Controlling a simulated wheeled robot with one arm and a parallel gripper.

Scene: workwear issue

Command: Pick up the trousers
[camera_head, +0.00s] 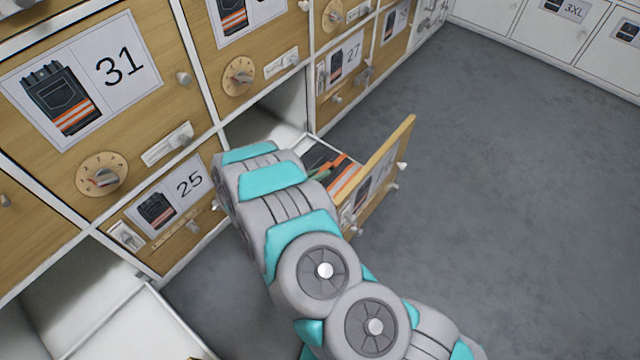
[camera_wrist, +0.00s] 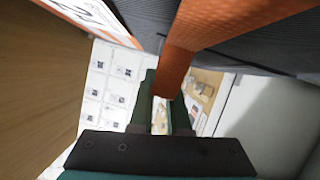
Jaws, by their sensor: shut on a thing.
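The trousers (camera_head: 343,179) are dark grey with orange bands and lie in an open, wooden-fronted drawer (camera_head: 401,140) in the head view. In the wrist view the trousers (camera_wrist: 240,50) fill the top, with an orange strip hanging down between the fingers. My gripper (camera_wrist: 165,95) is shut on this orange strip. In the head view my arm covers most of the gripper and part of the drawer. A white label with part of a number shows at the top left of the wrist view.
Closed wooden lockers numbered 31 (camera_head: 140,110), 25 (camera_head: 160,225) and 27 (camera_head: 335,75) surround the open drawer. Another open white compartment (camera_head: 80,290) is at the lower left. White lockers (camera_head: 560,30) stand at the back right. The grey floor (camera_head: 520,200) on the right is clear.

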